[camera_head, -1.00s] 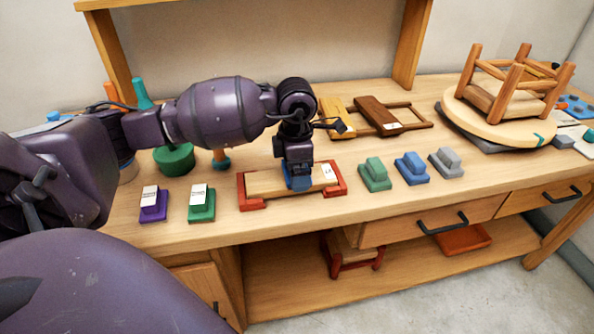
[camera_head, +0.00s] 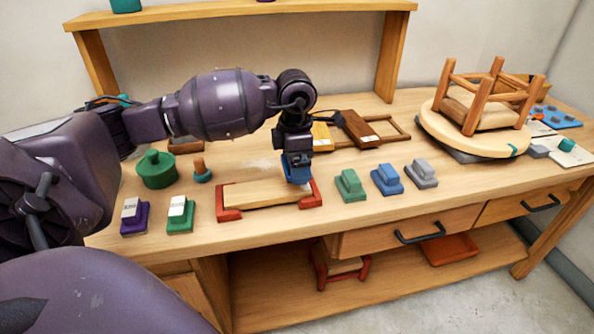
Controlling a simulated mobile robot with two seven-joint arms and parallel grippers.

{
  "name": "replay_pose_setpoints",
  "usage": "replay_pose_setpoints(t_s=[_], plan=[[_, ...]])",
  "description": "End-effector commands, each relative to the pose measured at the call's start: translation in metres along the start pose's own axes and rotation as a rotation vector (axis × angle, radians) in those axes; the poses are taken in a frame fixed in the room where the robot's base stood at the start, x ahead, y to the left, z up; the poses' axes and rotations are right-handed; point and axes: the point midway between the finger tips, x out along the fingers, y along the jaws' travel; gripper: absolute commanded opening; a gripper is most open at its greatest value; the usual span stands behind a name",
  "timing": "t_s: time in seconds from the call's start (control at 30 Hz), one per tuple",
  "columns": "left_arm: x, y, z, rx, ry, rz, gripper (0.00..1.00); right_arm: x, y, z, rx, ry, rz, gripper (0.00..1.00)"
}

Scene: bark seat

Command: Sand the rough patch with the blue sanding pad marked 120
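A light wooden board (camera_head: 262,194) lies in red end clamps (camera_head: 229,210) on the bench. My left gripper (camera_head: 296,165) is over the right end of the board, fingers pointing down. It appears shut on a blue pad (camera_head: 298,173), mostly hidden by the gripper; no marking on it is readable. I cannot tell whether the pad touches the board. Another blue pad (camera_head: 387,179) stands on the bench to the right, between a green pad (camera_head: 350,186) and a grey pad (camera_head: 422,174). No rough patch is clearly distinguishable. My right gripper is not in view.
Purple (camera_head: 134,219) and green (camera_head: 180,220) blocks with white labels stand left of the board. A green round pot (camera_head: 156,170) is behind them. An upturned stool (camera_head: 487,100) sits at the back right. Wooden frames (camera_head: 372,131) lie behind the board.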

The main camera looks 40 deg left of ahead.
Motion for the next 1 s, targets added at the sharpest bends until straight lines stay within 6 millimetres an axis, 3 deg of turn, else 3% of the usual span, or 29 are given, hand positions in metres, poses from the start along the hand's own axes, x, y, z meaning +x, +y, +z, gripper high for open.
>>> replay_pose_setpoints(t_s=[0.4,1.0], plan=[[-0.038,0.007,-0.01,-0.006,-0.002,0.001,0.68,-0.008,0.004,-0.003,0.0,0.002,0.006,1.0],[-0.04,0.007,-0.011,-0.006,0.0,-0.001,0.68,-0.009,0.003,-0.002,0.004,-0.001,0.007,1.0]])
